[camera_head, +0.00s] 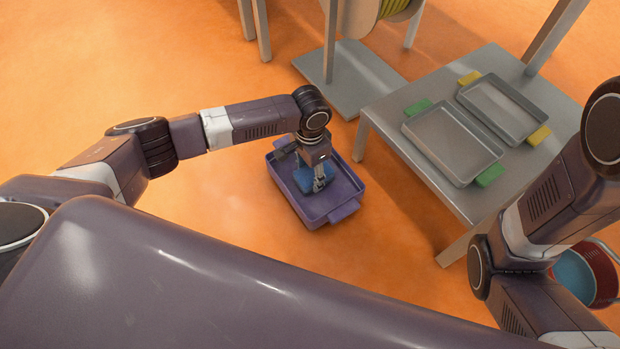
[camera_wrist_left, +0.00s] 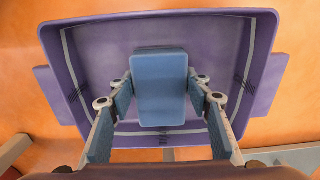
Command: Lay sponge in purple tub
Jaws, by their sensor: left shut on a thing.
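The purple tub (camera_head: 345,190) stands on the orange floor in the middle of the head view. It fills most of the left wrist view (camera_wrist_left: 262,60). The blue sponge (camera_wrist_left: 160,88) is between the two fingers of my left gripper (camera_wrist_left: 160,92), over the tub's inside. In the head view the sponge (camera_head: 303,182) shows partly behind the left gripper (camera_head: 319,184), within the tub's outline. My left gripper is shut on the sponge. I cannot tell whether the sponge touches the tub's floor. My right arm shows at the right edge, but its gripper is out of view.
A grey table (camera_head: 395,100) stands right of the tub, bearing a tray with green handles (camera_head: 440,135) and a tray with yellow handles (camera_head: 500,105). A red and blue bucket (camera_head: 585,275) is at the lower right. Open floor lies left of the tub.

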